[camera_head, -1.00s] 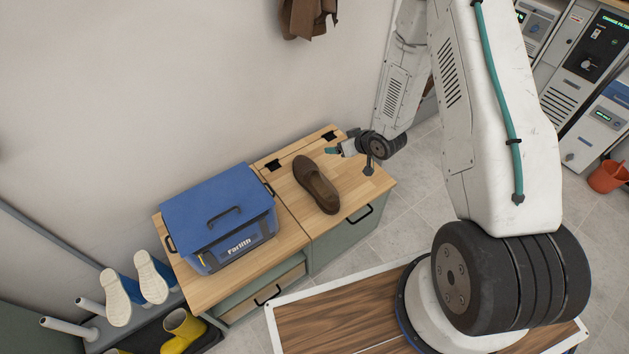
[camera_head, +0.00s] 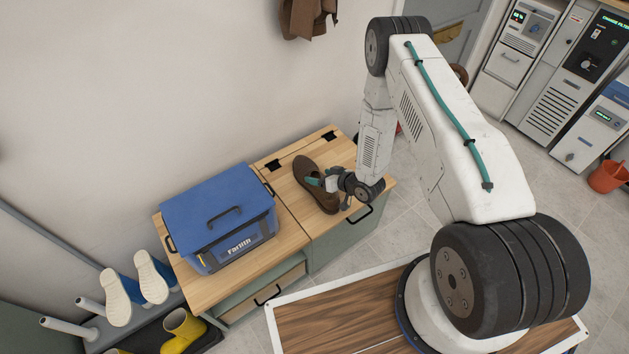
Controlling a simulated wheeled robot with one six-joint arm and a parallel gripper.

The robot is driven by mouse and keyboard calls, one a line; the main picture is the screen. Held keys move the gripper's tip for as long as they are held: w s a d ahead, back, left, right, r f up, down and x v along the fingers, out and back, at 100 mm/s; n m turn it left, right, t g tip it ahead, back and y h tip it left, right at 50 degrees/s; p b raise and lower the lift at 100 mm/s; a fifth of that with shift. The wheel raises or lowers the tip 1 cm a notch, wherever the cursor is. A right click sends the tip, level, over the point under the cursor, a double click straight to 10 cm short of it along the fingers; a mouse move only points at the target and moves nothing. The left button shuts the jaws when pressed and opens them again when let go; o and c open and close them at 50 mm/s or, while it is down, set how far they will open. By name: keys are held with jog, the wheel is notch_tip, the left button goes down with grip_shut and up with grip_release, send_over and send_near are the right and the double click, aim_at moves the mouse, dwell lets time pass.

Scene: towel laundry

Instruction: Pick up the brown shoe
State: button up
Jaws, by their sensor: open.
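The brown shoe (camera_head: 307,170) lies on the right part of the wooden cabinet top (camera_head: 340,153). Its toe points toward the front edge and its opening faces up. My gripper (camera_head: 324,189) is open at the shoe's right side, with a teal finger over the middle of the shoe. The gripper hides part of the shoe's right side. I cannot tell whether the finger touches the shoe.
A blue cooler box (camera_head: 222,215) with dark handles stands on the cabinet left of the shoe. Boots hang upside down on pegs at lower left, near yellow boots (camera_head: 184,328). A brown cloth (camera_head: 304,17) hangs on the wall. A red bucket (camera_head: 606,177) stands far right.

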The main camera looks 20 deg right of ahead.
jog(key=shift+w+a+f, duration=0.2)
jog(key=shift+w+f, duration=0.05)
jog(key=shift+w, duration=0.1)
jog(key=shift+c, duration=0.3)
jog(key=c, duration=1.5)
jog(key=shift+r, duration=0.1)
jog(key=shift+c, duration=0.2)
